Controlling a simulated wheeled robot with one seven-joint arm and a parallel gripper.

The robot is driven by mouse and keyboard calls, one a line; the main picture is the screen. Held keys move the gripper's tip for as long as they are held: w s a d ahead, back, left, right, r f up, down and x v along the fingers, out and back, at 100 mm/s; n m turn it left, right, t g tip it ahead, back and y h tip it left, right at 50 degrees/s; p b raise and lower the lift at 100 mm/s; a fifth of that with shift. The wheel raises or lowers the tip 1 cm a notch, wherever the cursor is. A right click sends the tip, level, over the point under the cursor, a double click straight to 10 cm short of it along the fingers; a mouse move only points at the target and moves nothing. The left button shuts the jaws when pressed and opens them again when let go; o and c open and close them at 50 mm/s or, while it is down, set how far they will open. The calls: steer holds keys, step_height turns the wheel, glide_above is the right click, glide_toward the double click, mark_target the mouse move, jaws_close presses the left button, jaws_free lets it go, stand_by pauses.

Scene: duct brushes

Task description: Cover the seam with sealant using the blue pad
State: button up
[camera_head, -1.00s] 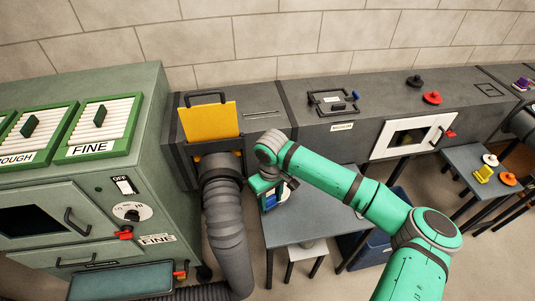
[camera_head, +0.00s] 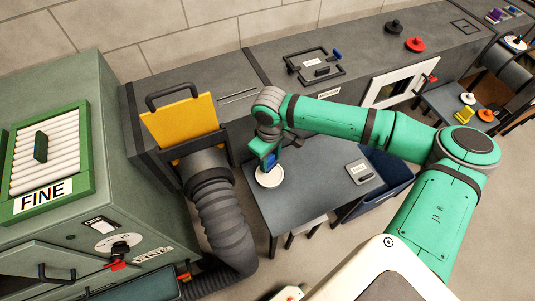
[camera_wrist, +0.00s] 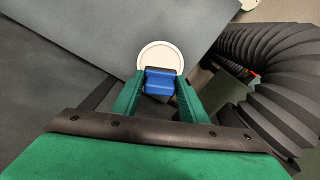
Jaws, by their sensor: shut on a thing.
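My gripper (camera_head: 269,158) is shut on the blue pad (camera_wrist: 160,81), which sits between its green fingers in the wrist view. In the head view the blue pad (camera_head: 271,160) is over a round white dish (camera_head: 267,180) on the grey table (camera_head: 305,185). The dish also shows in the wrist view (camera_wrist: 160,52), just beyond the pad, which overlaps its near edge. I cannot tell whether pad and dish touch. The grey flexible duct (camera_head: 222,222) meets the dark housing at a ribbed collar (camera_head: 207,186), left of my gripper. I cannot clearly make out the seam.
A yellow plate (camera_head: 180,122) stands upright on the housing above the duct. A small grey labelled box (camera_head: 359,172) lies at the table's right. The green cabinet (camera_head: 75,100) fills the left. A blue bin (camera_head: 385,175) stands beside the table. The table's middle is clear.

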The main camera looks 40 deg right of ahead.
mark_target(270, 164)
steer(key=shift+f, duration=2.25)
steer(key=shift+w, duration=0.1)
steer(key=shift+f, duration=0.65)
stand_by(0.4)
steer(key=shift+r, duration=3.55)
